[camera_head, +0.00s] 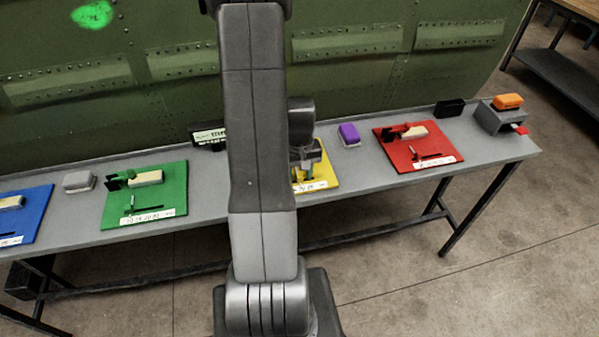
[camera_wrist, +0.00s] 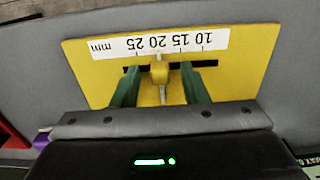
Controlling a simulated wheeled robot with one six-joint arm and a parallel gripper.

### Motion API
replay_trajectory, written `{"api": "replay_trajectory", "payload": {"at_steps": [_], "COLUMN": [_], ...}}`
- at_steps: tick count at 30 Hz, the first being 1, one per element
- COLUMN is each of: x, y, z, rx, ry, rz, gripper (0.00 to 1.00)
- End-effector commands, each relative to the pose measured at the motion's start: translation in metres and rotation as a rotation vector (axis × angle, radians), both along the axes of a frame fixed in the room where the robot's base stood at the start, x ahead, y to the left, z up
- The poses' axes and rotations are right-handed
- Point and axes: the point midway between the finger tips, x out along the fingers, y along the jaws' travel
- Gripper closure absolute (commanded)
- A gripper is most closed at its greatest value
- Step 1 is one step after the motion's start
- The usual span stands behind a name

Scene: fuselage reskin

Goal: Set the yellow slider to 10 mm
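The yellow board (camera_wrist: 85,60) lies on the grey bench, and its scale strip (camera_wrist: 120,47) reads upside down in the wrist view, with 25 toward the left and 10 toward the right. The yellow slider (camera_wrist: 160,72) sits in a dark slot, its pale pointer near the 20 mark. My gripper (camera_wrist: 159,76) is open, with one green finger on each side of the slider and a visible gap on both sides. In the head view my arm hides much of the yellow board (camera_head: 325,170) and the slider.
A green board (camera_head: 172,193) and a red board (camera_head: 393,142) lie on either side along the grey bench (camera_head: 375,189). A purple block (camera_head: 348,134) sits between yellow and red boards. The green fuselage panel (camera_head: 350,80) stands behind the bench.

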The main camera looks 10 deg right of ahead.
Motion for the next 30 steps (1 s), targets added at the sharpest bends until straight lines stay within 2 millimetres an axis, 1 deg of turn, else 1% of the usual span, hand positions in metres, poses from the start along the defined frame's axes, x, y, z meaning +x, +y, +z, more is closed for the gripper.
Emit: {"api": "replay_trajectory", "payload": {"at_steps": [5, 9, 11, 16, 18, 20, 27, 30], "x": [0.0, 0.0, 0.0, 0.0, 0.0, 0.001, 0.0, -0.001], "y": [0.0, 0.0, 0.0, 0.0, 0.003, 0.009, 0.044, 0.05], "z": [0.0, 0.0, 0.0, 0.0, 0.0, -0.001, -0.001, 0.0], "rx": [0.0, 0.0, 0.0, 0.0, 0.0, 0.0, 0.0, 0.0], "ry": [0.0, 0.0, -0.001, -0.001, -0.001, -0.002, -0.003, -0.002], "rz": [0.0, 0.0, 0.0, 0.0, 0.002, 0.004, 0.005, 0.003], "gripper": [0.6, 0.88, 0.99, 1.0, 1.0, 1.0, 1.0, 1.0]}}
